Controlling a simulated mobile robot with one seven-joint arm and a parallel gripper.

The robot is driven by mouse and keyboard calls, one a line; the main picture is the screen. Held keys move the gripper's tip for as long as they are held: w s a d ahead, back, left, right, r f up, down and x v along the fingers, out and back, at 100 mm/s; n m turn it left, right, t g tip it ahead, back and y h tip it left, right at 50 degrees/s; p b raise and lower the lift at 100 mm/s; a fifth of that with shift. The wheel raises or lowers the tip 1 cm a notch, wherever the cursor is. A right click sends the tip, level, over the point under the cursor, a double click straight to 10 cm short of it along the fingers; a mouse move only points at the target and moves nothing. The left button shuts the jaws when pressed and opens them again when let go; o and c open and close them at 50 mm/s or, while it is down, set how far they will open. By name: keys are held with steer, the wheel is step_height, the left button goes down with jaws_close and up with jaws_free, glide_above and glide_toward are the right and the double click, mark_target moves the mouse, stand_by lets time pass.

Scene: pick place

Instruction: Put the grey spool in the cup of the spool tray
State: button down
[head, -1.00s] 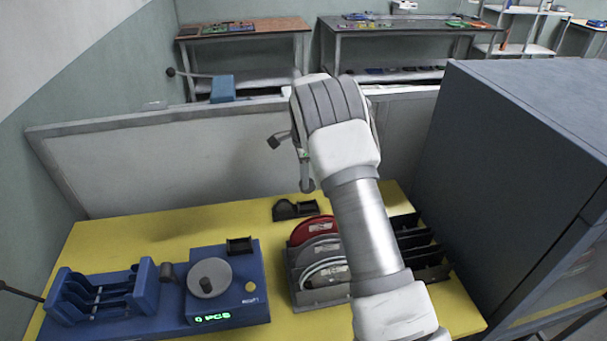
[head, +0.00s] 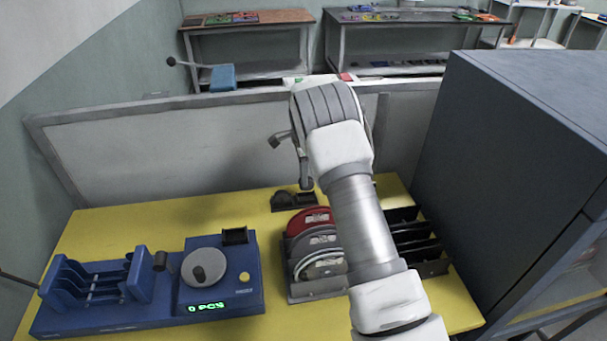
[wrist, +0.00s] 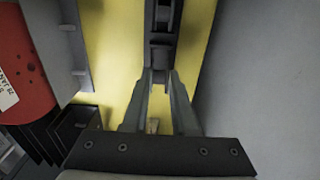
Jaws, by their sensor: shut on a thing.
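My gripper (wrist: 160,75) shows in the wrist view with its fingertips close together. It is shut on a small grey piece between the tips, which I take to be the grey spool; little of it shows. In the head view my own arm hides the fingertips. The spool tray (head: 293,202), a small dark tray with a rounded part at its left, lies on the yellow table near the back partition. In the wrist view a dark narrow form beyond the tips looks like this tray (wrist: 162,28). The fingers are above the table, apart from the rack.
A rack (head: 318,290) with red, grey and white reels stands beside the arm; the red reel (wrist: 22,70) is close at left in the wrist view. A blue counting machine (head: 150,310) is at left. The partition (head: 160,150) and dark cabinet (head: 510,150) bound the table.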

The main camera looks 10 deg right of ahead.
steer(key=shift+f, duration=0.25)
steer(key=shift+f+b, duration=0.7)
steer(key=shift+f, duration=0.35)
steer(key=shift+f, duration=0.2)
steer(key=shift+f+b, duration=0.4)
steer(key=shift+f, duration=0.1)
steer(key=shift+c, duration=1.5)
jaws_free()
